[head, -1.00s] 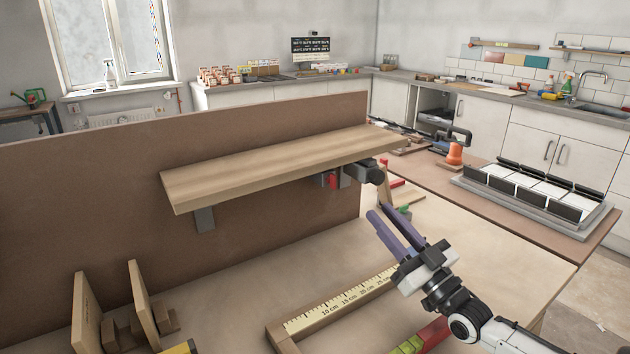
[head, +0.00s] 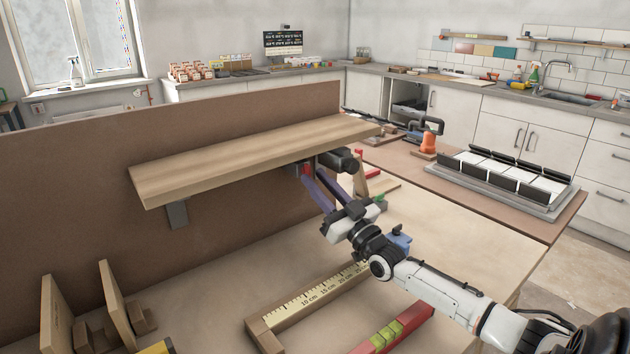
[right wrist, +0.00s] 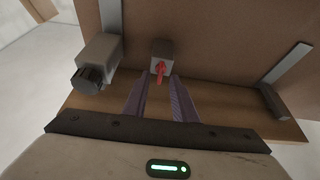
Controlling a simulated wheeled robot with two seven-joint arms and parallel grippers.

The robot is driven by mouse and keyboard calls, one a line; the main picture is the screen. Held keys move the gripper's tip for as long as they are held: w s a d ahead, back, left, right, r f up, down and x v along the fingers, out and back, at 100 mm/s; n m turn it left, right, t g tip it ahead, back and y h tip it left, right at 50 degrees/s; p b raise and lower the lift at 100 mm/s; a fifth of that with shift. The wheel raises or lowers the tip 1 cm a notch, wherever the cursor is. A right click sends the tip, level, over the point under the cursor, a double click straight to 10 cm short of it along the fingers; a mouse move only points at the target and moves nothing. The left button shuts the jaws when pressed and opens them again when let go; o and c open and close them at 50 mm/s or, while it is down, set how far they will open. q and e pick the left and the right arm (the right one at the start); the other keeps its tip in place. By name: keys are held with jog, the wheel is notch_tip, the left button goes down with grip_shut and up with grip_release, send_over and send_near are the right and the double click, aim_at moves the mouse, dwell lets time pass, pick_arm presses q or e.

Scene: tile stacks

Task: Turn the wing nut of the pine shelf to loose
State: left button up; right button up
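The pine shelf (head: 250,160) is a long light board fixed to a brown upright panel. Under its right end, a small grey block carries the red wing nut (right wrist: 160,70), which points towards me in the right wrist view. In the head view only a bit of its red (head: 308,168) shows beside my fingers. My right gripper (head: 321,174) is just below the shelf's right end. Its two purple fingers are apart, and in the right wrist view the gripper (right wrist: 159,80) has the wing nut in line with its gap. Contact cannot be told. My left gripper is not in view.
A dark-knobbed grey clamp-like block (right wrist: 98,62) sits beside the wing nut. A grey shelf bracket (head: 177,214) stands at the left. A ruler frame (head: 310,300) and a red-green level (head: 395,330) lie on the bench below. Wooden stands (head: 115,305) are at lower left.

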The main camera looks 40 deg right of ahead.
jog(key=shift+w+r, duration=0.25)
jog(key=shift+w, duration=0.4)
jog(key=shift+c, duration=0.3)
grip_shut()
